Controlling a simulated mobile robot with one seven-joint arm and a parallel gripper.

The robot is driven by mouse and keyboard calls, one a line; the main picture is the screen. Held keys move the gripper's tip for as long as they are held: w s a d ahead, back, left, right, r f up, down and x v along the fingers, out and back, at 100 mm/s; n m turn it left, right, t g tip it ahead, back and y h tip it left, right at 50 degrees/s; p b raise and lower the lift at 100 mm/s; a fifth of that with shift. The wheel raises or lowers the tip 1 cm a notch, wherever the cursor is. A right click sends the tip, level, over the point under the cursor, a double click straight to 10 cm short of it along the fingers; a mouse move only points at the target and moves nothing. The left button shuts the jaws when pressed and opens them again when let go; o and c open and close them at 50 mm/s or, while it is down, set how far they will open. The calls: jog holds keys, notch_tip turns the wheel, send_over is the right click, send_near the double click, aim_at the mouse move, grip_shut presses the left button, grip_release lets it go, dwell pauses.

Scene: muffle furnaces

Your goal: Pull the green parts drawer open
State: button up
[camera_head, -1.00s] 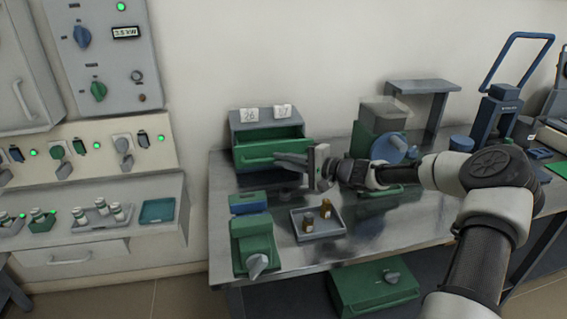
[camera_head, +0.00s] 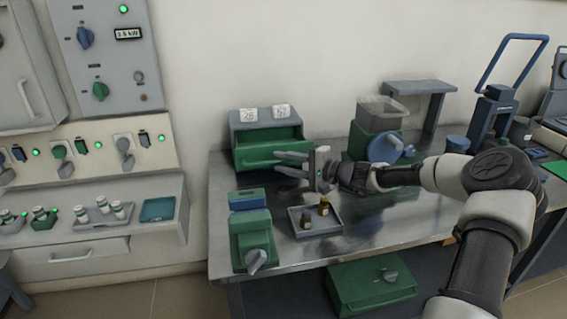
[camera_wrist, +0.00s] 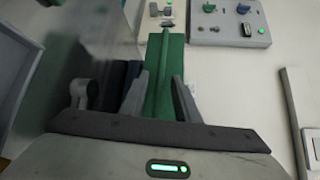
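The green parts drawer (camera_head: 254,155) stands pulled out from its grey cabinet (camera_head: 247,119) at the back left of the bench, with its dark green inside showing. My gripper (camera_head: 279,159) is at the right part of the drawer's front, with its two fingers apart. In the wrist view, the fingers of my gripper (camera_wrist: 161,77) are spread, with the green drawer front (camera_wrist: 157,60) and its long bar handle (camera_wrist: 165,65) showing between and beyond them. I see no finger closed on the handle.
A grey tray (camera_head: 334,222) with small bottles (camera_head: 323,205), a green device (camera_head: 252,238) and a blue box (camera_head: 248,200) are in front of the drawer. A green machine with a blue disc (camera_head: 384,147) stands to the right.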

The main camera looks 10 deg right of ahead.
jog(key=p+v, duration=0.1)
jog(key=v, duration=1.6)
jog(key=shift+s+p, duration=0.15)
jog(key=shift+p, duration=0.25)
